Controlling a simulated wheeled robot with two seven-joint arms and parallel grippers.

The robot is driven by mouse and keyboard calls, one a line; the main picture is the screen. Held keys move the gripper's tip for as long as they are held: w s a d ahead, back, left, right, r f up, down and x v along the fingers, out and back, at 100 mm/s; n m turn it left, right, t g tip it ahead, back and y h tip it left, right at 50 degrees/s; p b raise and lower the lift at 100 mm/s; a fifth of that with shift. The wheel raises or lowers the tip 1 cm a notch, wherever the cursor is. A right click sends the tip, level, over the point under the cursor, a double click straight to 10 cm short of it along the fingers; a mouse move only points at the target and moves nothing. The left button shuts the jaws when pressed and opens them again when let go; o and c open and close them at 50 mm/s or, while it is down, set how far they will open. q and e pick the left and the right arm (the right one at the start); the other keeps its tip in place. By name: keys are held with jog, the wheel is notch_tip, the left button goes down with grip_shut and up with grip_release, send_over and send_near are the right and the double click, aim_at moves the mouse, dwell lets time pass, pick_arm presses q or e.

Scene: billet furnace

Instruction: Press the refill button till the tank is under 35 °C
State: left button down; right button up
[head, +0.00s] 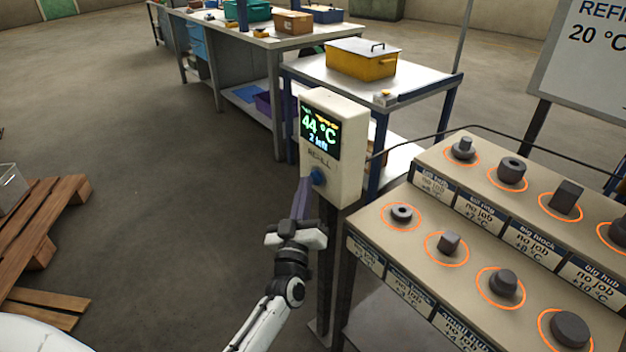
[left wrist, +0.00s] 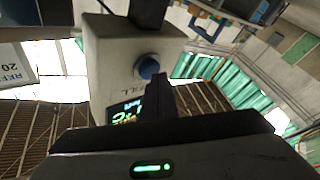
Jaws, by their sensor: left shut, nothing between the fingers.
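The refill box (head: 346,165) is a cream-coloured box on a dark post. Its screen (head: 320,130) reads 44 °C with "2 left" below. The blue refill button (head: 317,176) is on its front under the word REFILL. My left gripper (head: 304,185) is shut and empty, its fingertips at or just in front of the button. In the left wrist view the blue button (left wrist: 148,67) shows just beyond the finger tips; I cannot tell whether they touch. The box (left wrist: 120,50) and part of its screen (left wrist: 126,112) also show there. My right gripper is not in view.
A stepped rack (head: 400,180) with several dark metal parts in orange rings stands at the right. A sign (head: 590,60) reading REFILL 20 °C stands behind it. A table with a yellow box (head: 362,60) is behind the refill box. Wooden pallets (head: 45,210) lie left; the floor between is clear.

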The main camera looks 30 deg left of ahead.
pick_arm(q)
jog(key=shift+w+d, duration=0.1)
jog(key=shift+w, duration=0.15)
dwell(0.4)
jog(key=shift+s, duration=0.1)
jog(key=shift+s+a+p, duration=0.35)
jog(key=shift+s+p, duration=0.1)
jog(key=shift+s, duration=0.35)
jog(key=s, duration=0.1)
jog(key=s+a+p, duration=0.1)
jog(key=s, duration=0.1)
jog(key=s+a+p, duration=0.1)
jog(key=shift+s, duration=0.35)
jog(key=shift+d, duration=0.1)
dwell(0.5)
